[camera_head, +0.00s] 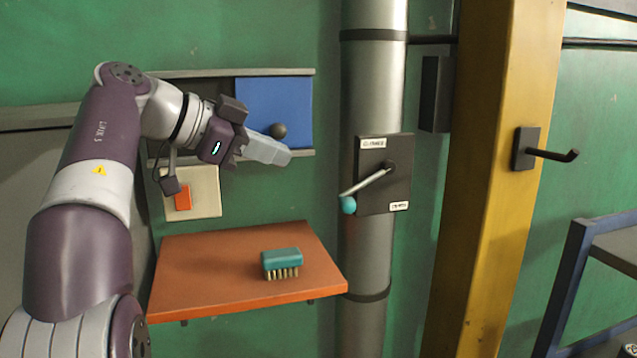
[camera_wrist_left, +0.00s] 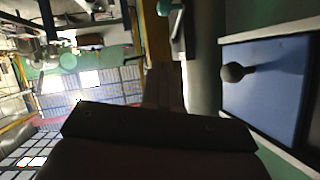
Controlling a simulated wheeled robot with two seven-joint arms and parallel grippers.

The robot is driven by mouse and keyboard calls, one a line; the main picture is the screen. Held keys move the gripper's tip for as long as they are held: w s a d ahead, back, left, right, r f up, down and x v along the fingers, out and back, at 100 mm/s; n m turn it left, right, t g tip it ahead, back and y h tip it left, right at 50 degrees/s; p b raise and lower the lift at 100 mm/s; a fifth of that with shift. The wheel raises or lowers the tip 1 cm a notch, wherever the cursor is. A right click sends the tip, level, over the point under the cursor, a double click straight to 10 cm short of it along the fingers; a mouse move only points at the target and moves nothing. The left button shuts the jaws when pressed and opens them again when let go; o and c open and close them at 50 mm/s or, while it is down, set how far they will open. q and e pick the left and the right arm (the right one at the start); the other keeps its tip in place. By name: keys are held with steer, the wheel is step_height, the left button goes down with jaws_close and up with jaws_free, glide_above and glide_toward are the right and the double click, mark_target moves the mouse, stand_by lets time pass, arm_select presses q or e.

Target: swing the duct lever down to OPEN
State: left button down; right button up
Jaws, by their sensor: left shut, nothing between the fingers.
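The duct lever (camera_head: 367,184) is a pale metal rod with a teal ball knob (camera_head: 348,205) at its end. It pivots on a dark plate (camera_head: 399,186) fixed to the grey vertical duct (camera_head: 373,95). The rod slopes down to the left from its pivot. Small labels sit at the plate's top left and bottom right; their print is too small to read surely. My left gripper (camera_head: 284,156) is shut and empty, left of the lever and apart from it, in front of the blue panel. The knob is probably the teal shape at the top of the left wrist view. My right gripper is not in view.
A blue sliding panel (camera_head: 262,99) with a dark knob (camera_head: 279,130) is behind my gripper. Below are a red switch (camera_head: 183,197) and an orange shelf (camera_head: 216,286) holding a teal brush (camera_head: 282,262). A yellow column (camera_head: 497,120) with a dark hook (camera_head: 552,154) stands right of the duct.

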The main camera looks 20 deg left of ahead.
arm_select(q)
steer(key=a+f+p+x, duration=0.1)
steer(key=f+x, duration=0.1)
steer(key=x, duration=1.1)
steer(key=shift+a+f, duration=0.15)
steer(key=shift+f, duration=0.15)
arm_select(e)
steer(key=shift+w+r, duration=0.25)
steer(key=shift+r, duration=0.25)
arm_select(q)
steer(key=shift+w, duration=0.25)
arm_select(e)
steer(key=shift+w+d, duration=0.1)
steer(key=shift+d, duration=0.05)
